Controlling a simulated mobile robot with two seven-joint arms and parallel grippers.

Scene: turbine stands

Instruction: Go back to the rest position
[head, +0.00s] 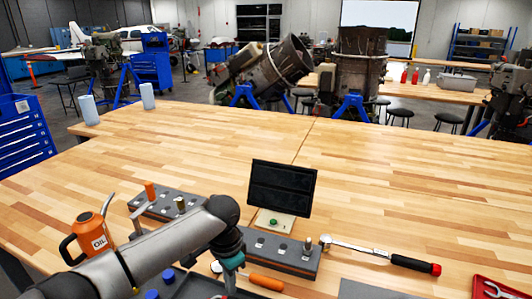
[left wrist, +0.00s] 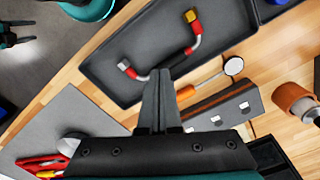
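My left arm reaches in from the lower left in the head view, its gripper (head: 231,281) pointing down over the near part of the wooden table (head: 400,165). In the left wrist view the two fingers of this gripper (left wrist: 160,74) lie together with nothing visible between them.
An orange oil can (head: 92,238), grey holder blocks (head: 283,252), a dark screen (head: 282,187), a ratchet (head: 380,252) and a red tray (head: 497,288) stand on the near table. An orange-handled inspection mirror (left wrist: 233,66) lies beside the tray. The table's middle is clear.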

